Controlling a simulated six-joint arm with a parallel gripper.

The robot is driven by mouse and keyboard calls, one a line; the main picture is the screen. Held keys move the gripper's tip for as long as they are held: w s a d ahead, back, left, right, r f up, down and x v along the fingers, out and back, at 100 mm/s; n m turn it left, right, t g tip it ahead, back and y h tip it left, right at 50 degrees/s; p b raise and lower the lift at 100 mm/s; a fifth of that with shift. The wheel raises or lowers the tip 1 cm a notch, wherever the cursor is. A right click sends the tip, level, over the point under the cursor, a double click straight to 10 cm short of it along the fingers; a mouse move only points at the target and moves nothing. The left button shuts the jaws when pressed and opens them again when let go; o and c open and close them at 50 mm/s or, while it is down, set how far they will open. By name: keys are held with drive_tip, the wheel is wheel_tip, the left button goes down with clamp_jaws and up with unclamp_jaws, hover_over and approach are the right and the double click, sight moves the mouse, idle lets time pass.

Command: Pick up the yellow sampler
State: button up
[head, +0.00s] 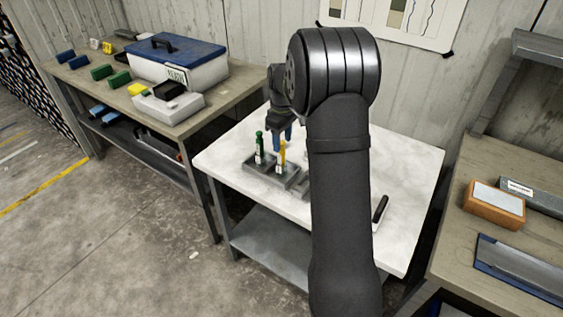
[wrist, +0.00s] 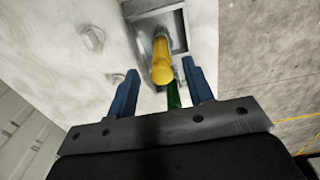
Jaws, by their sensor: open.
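The yellow sampler (head: 282,156) stands upright in a grey tray (head: 266,177) on the white table. In the wrist view its rounded yellow top (wrist: 162,72) points toward the camera, ahead of the fingertips and between their lines. A green sampler (head: 259,147) stands just left of it in the tray; in the wrist view the green one (wrist: 174,96) shows behind, near the right finger. In the head view my gripper (head: 283,138) is right above and close to the yellow sampler.
My arm hides part of the tray and table in the head view. A black-handled item (head: 380,209) lies on the white table (head: 405,180) at right. A side bench at left holds a blue-lidded box (head: 178,62). An orange block (head: 494,204) sits on the right bench.

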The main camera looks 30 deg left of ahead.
sight(281, 162)
wheel_tip(281, 162, down, 5)
drive_tip(key=shift+s+a+f, duration=0.1)
drive_tip(key=shift+c, duration=0.2)
clamp_jaws()
